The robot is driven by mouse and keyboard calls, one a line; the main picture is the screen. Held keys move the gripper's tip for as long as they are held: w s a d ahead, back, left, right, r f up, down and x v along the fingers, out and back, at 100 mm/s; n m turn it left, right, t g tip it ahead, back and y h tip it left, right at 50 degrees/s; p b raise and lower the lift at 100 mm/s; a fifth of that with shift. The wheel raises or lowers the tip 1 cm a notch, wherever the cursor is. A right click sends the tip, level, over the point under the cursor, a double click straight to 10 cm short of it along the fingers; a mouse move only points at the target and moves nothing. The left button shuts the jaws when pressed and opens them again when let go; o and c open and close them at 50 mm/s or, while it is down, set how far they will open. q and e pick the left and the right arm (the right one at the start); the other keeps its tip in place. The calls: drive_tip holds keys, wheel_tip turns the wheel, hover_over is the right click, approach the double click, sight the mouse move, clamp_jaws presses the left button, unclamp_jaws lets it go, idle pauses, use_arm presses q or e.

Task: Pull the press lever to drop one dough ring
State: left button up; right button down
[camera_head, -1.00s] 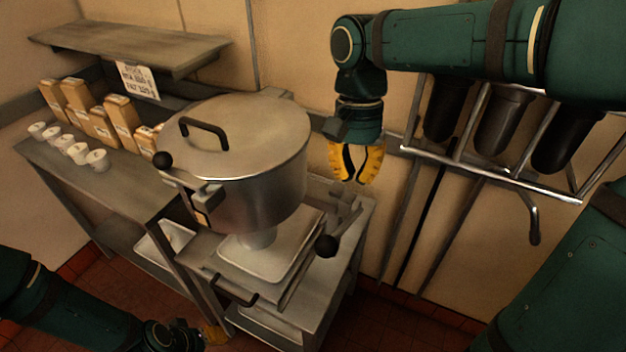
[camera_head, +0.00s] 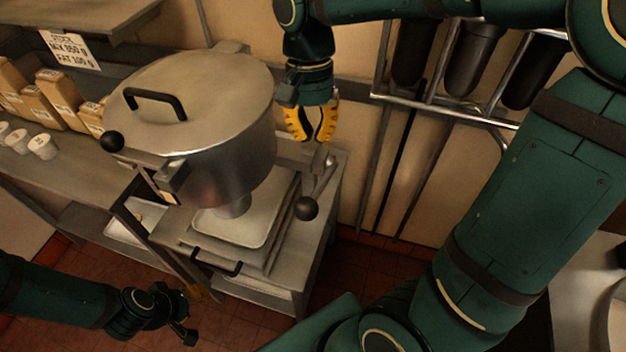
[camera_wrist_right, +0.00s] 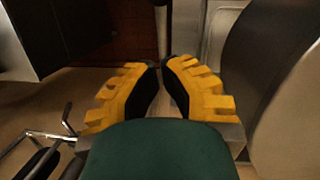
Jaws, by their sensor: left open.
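The press is a large lidded steel pot (camera_head: 225,120) on a steel stand. A short lever with a black ball knob (camera_head: 307,208) slants down at its right side. Another black ball knob (camera_head: 112,141) sticks out at the pot's left. A pale tray (camera_head: 228,235) lies under the pot's spout. My right gripper (camera_head: 316,140) points down behind the lever, above its knob and apart from it. Its yellow fingertips nearly meet with nothing between them, as the right wrist view (camera_wrist_right: 161,64) also shows. My left gripper (camera_head: 195,315) is open at the lower left, low in front of the stand.
A steel table with boxes (camera_head: 55,98) and small white cups (camera_head: 42,145) stands at the left, under a shelf (camera_head: 75,25). A wall rack (camera_head: 450,108) with dark holders is right of my right gripper. Tiled floor (camera_head: 385,265) shows between.

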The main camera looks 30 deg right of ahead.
approach(314, 198)
drive_tip(key=f, duration=0.1)
drive_tip(key=w+d+f, duration=0.1)
drive_tip(key=f, duration=0.1)
drive_tip(key=shift+w+d+f, duration=0.15)
drive_tip(key=shift+d, duration=0.2)
drive_tip(key=shift+s+a+f+b, duration=0.35)
drive_tip(key=shift+s+a+f, duration=0.45)
drive_tip(key=shift+s+f, duration=0.2)
drive_tip(key=shift+s+a+f, duration=0.3)
drive_tip(key=shift+f, duration=0.05)
